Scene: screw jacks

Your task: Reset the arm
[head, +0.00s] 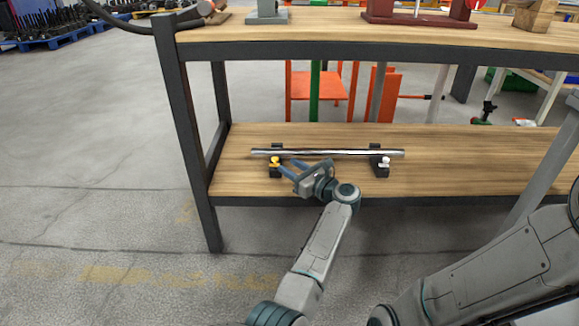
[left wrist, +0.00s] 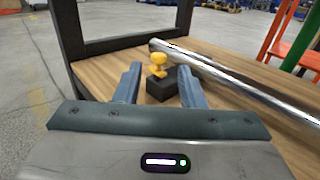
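My left gripper (head: 287,165) is over the front left of the lower wooden shelf, its two blue fingers pointing at the left black support block (head: 276,172). In the left wrist view the gripper (left wrist: 159,72) is open. A yellow knob (left wrist: 158,63) on the black block (left wrist: 165,86) shows in the gap between the fingertips, apart from both fingers. A shiny metal bar (head: 330,152) rests across the left block and a right black block (head: 379,167), which has a whitish knob (head: 384,161). My right gripper is out of the head view; only part of that arm shows.
The lower shelf (head: 450,182) is otherwise bare, with free room right of the blocks. Dark table legs (head: 189,140) bound the left side. Orange stands (head: 318,88) are behind.

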